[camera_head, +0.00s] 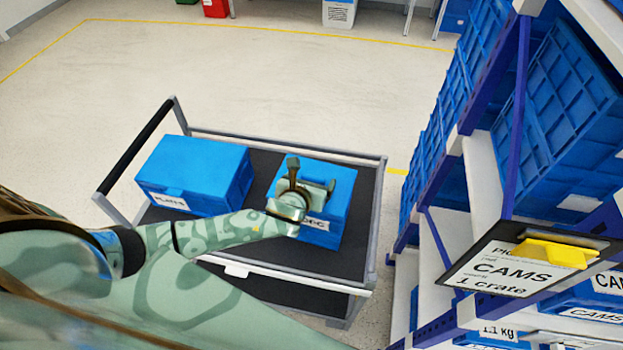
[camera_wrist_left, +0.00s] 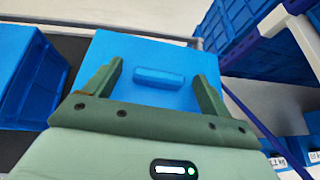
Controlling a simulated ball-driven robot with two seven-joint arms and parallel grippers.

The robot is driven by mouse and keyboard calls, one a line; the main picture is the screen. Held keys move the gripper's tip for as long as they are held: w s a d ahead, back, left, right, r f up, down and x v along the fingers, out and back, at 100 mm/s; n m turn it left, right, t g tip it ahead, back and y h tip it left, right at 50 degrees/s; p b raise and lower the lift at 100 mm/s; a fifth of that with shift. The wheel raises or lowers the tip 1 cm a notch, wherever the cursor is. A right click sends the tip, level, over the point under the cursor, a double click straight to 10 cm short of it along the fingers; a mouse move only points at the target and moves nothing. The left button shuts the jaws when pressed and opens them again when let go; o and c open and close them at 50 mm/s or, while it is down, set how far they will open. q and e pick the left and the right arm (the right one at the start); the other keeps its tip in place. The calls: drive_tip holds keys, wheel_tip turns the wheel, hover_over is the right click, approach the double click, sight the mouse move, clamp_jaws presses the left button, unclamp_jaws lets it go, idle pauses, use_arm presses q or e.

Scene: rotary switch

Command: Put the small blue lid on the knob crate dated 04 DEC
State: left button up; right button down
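A small blue crate (camera_head: 326,233) stands on the right part of a cart, with a flat blue lid (camera_head: 340,178) covering its top. A white label on its front is partly hidden by my left gripper, and I cannot read its full date. In the left wrist view the lid (camera_wrist_left: 130,52) has a raised blue handle (camera_wrist_left: 158,76). My left gripper (camera_head: 311,175) is over this lid. Its open fingers (camera_wrist_left: 158,68) lie either side of the handle, apart from it. I cannot tell the height between them. My right gripper is not in view.
A larger closed blue crate (camera_head: 200,170) with a white label stands on the left of the dark cart (camera_head: 259,168). A shelf rack (camera_head: 480,190) with blue crates stands at the right, with a CAMS sign (camera_head: 515,270).

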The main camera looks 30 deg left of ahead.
use_arm(q)
drive_tip(key=p+v, duration=0.2)
drive_tip(key=v, duration=1.4)
drive_tip(key=shift+s, duration=0.2)
drive_tip(key=shift+d, duration=0.1)
